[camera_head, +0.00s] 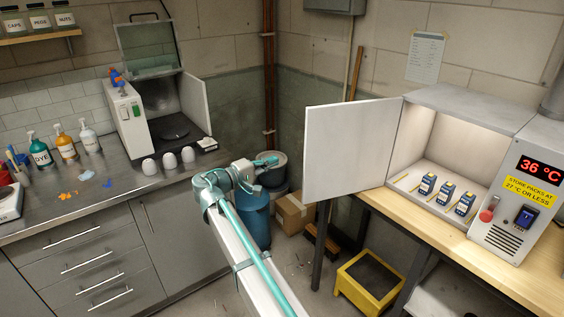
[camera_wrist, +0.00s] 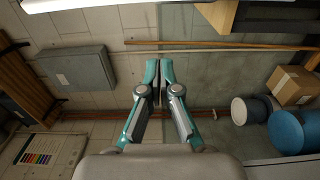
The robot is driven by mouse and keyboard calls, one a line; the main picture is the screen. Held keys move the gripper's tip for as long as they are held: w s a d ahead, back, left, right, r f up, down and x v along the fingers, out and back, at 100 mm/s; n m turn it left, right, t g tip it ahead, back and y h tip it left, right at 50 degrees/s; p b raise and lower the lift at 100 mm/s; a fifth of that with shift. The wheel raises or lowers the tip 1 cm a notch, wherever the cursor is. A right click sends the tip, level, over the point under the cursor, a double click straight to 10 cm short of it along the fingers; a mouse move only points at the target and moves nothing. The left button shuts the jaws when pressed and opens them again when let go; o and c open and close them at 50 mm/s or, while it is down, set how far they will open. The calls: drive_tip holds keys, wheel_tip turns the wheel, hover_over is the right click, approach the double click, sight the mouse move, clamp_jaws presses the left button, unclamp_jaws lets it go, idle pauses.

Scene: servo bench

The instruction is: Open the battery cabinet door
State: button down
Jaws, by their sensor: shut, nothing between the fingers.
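The battery cabinet (camera_head: 440,95) stands on the wooden bench at the right. Its white door (camera_head: 350,148) stands wide open, swung out to the left of the lit opening. Several blue battery packs (camera_head: 445,192) stand in a row inside on the cabinet floor. My gripper (camera_head: 276,159) is left of the door's free edge in the head view, and a gap shows between them. In the wrist view my gripper (camera_wrist: 155,78) has its two teal fingers together with nothing between them. A pale edge (camera_wrist: 90,4) crosses the top of the wrist view; I cannot tell whether it is the door.
The cabinet's control panel (camera_head: 520,205) reads 36 °C. A blue barrel (camera_head: 252,215), a cardboard box (camera_head: 294,212) and a yellow step stool (camera_head: 370,283) stand on the floor. A steel counter (camera_head: 105,190) with bottles and a white machine is at left.

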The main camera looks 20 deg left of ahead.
drive_tip(key=p+x, duration=0.3)
drive_tip(key=x, duration=0.6)
drive_tip(key=s+d+p, duration=0.1)
drive_tip(key=s+d, duration=0.1)
drive_tip(key=d, duration=0.1)
drive_tip(key=shift+s, duration=0.4)
